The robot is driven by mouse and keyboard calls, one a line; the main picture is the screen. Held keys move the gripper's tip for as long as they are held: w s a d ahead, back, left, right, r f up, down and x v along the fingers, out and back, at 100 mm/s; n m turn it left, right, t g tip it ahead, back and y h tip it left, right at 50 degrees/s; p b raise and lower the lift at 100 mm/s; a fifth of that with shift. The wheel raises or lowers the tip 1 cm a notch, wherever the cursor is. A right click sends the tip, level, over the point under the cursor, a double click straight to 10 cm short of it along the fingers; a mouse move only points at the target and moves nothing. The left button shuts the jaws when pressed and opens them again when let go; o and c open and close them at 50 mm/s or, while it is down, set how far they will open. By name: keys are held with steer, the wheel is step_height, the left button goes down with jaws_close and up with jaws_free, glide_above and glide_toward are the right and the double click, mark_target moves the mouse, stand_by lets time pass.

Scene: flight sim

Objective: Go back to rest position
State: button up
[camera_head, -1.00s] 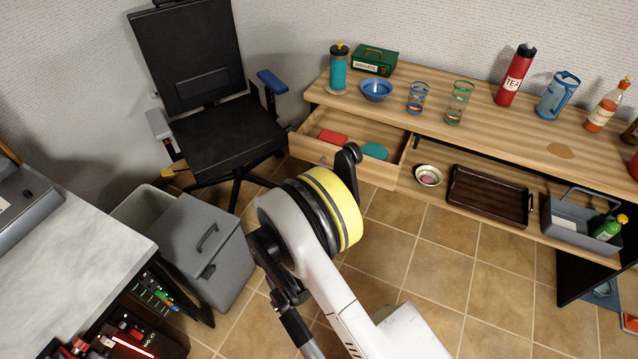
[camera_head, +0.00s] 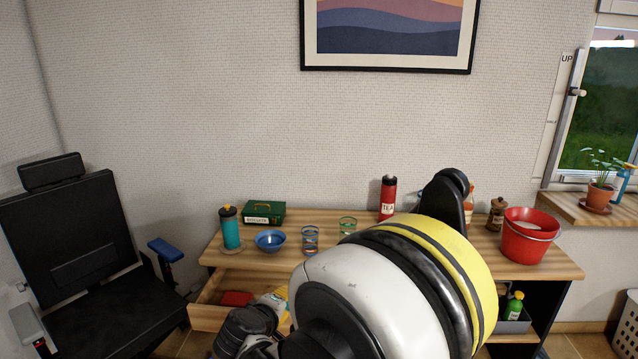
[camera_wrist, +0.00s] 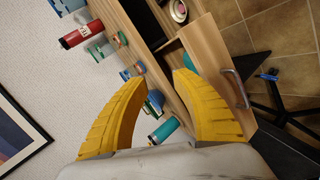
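My gripper (camera_wrist: 160,78) shows in the wrist view as two yellow curved fingers with a clear gap between their tips and nothing held between them. The view is tilted, with the wooden desk and its open drawer beyond the fingers. In the head view my arm's large white and yellow joint fills the lower middle and hides part of the desk. The gripper end is low at the left of that joint, in front of the open drawer (camera_head: 208,316), partly hidden. I cannot tell its exact distance from the drawer.
A red item (camera_head: 237,298) lies in the drawer. A black chair (camera_head: 70,240) stands at left.

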steer(key=s+d+r+m+g, duration=0.25)
steer(key=s+d+r, duration=0.25)
steer(key=d, duration=0.4)
steer(key=s+d+r+m+g, duration=0.1)
steer(key=s+d+r+m, duration=0.25)
steer(key=d+r, duration=0.45)
steer(key=s+d+m+y, duration=0.1)
steer(key=s+d+m, duration=0.2)
steer(key=s, duration=0.6)
steer(key=s+d+f+m+y, duration=0.1)
steer(key=s+d+m, duration=0.1)
steer(key=s+d, duration=0.5)
steer(key=s, duration=0.3)
steer(key=shift+d+f+m+g+y, duration=0.2)
steer(key=shift+f+m+g+y, duration=0.1)
steer(key=shift+m+g+y, duration=0.1)
